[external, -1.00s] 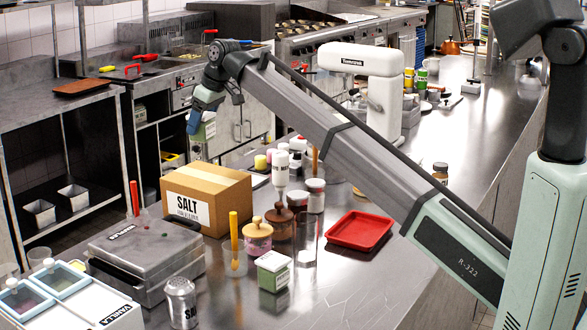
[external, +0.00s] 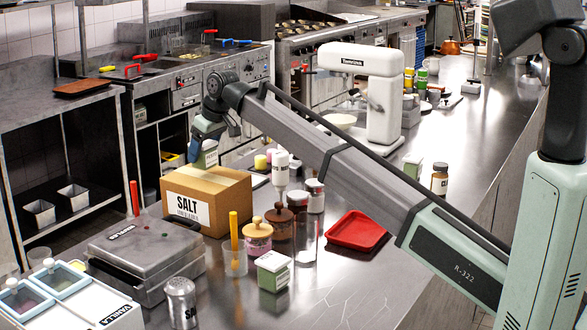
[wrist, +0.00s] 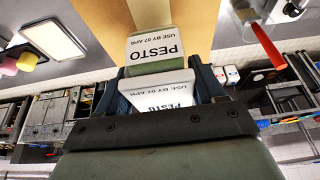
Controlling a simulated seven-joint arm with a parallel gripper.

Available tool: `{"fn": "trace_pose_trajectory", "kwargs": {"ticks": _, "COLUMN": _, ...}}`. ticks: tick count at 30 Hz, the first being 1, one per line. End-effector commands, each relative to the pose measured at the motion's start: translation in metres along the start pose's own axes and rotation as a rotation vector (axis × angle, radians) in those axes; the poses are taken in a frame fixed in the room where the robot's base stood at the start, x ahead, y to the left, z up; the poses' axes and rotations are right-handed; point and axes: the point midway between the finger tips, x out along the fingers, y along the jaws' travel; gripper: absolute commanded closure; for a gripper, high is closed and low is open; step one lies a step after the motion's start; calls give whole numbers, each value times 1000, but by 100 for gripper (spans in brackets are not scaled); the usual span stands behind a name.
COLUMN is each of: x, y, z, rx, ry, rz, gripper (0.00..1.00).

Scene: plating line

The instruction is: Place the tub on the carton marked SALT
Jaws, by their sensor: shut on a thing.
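The tub (external: 209,155) is a small pale green and white box; its PESTO labels show in the wrist view (wrist: 156,82). My gripper (external: 200,147) is shut on it, with dark blue fingers on both sides of it in the wrist view (wrist: 160,95). The brown carton marked SALT (external: 220,190) stands closed on the steel counter. The tub hangs at the carton's top, over its left and back part. I cannot tell whether its underside touches the cardboard. The carton top (wrist: 100,12) shows beyond the tub in the wrist view.
Another similar tub (external: 273,271) stands in front, and one (external: 412,166) farther back right. Jars, a white bottle (external: 281,170) and a red tray (external: 357,231) are right of the carton. A grey hinged appliance (external: 145,255) is close in front. The right counter is fairly clear.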

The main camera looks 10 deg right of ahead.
Motion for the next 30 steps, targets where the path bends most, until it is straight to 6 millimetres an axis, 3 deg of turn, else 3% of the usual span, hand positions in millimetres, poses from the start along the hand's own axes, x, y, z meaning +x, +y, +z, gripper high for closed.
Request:
{"fn": "trace_pose_trajectory", "kwargs": {"ticks": 5, "x": 19, "y": 0, "z": 9, "rx": 0, "ry": -2, "rz": 0, "gripper": 69}}
{"fn": "trace_pose_trajectory", "kwargs": {"ticks": 17, "x": 23, "y": 0, "z": 10, "rx": 0, "ry": 0, "rz": 0, "gripper": 69}}
{"fn": "trace_pose_trajectory", "kwargs": {"ticks": 18, "x": 23, "y": 0, "z": 10, "rx": 0, "ry": 0, "rz": 0, "gripper": 30}}
{"fn": "trace_pose_trajectory", "kwargs": {"ticks": 25, "x": 23, "y": 0, "z": 10, "rx": 0, "ry": -1, "rz": 0, "gripper": 8}}
{"fn": "trace_pose_trajectory", "kwargs": {"ticks": 30, "x": 23, "y": 0, "z": 10, "rx": 0, "ry": -1, "rz": 0, "gripper": 6}}
